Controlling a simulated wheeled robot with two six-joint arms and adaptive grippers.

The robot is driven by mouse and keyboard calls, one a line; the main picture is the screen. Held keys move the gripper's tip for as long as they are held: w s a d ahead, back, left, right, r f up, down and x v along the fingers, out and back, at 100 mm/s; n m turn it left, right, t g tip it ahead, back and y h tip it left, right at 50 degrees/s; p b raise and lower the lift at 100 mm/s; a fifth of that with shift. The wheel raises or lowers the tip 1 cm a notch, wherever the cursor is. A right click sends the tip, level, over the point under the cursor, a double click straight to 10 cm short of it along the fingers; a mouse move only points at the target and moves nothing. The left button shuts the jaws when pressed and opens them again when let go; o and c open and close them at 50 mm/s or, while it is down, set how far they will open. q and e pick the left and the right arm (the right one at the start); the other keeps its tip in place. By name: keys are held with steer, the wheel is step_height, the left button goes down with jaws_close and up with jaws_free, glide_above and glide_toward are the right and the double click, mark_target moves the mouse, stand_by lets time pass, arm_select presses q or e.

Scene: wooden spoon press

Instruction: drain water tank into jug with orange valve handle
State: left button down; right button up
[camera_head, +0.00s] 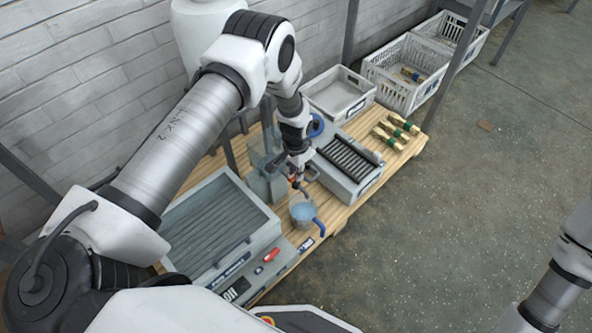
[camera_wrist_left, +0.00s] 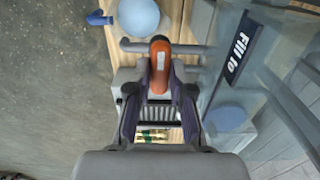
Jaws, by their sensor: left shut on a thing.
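The clear water tank (camera_head: 268,182) stands on the wooden table behind my left gripper, and part of it shows at the right of the left wrist view with a "Fill to" label (camera_wrist_left: 243,47). The orange valve handle (camera_wrist_left: 160,62) sits between the fingers of my left gripper (camera_wrist_left: 160,88), which is shut on it. In the head view my left gripper (camera_head: 298,180) is beside the tank, just above the jug. The jug (camera_head: 303,212) has a blue handle and bluish contents; its round top (camera_wrist_left: 138,16) shows in the left wrist view. My right gripper is out of view.
A grey press box (camera_head: 215,228) stands left of the jug and a ribbed grey unit (camera_head: 347,160) stands right. Several wooden pieces with green bands (camera_head: 397,130) lie farther right. White crates (camera_head: 405,72) stand behind. Open floor lies in front.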

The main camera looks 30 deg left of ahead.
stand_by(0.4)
arm_select(q)
steer(key=c, duration=1)
jaws_free()
steer(key=shift+c, duration=0.2)
steer(key=shift+r, duration=0.1)
step_height(320, 180, up, 12)
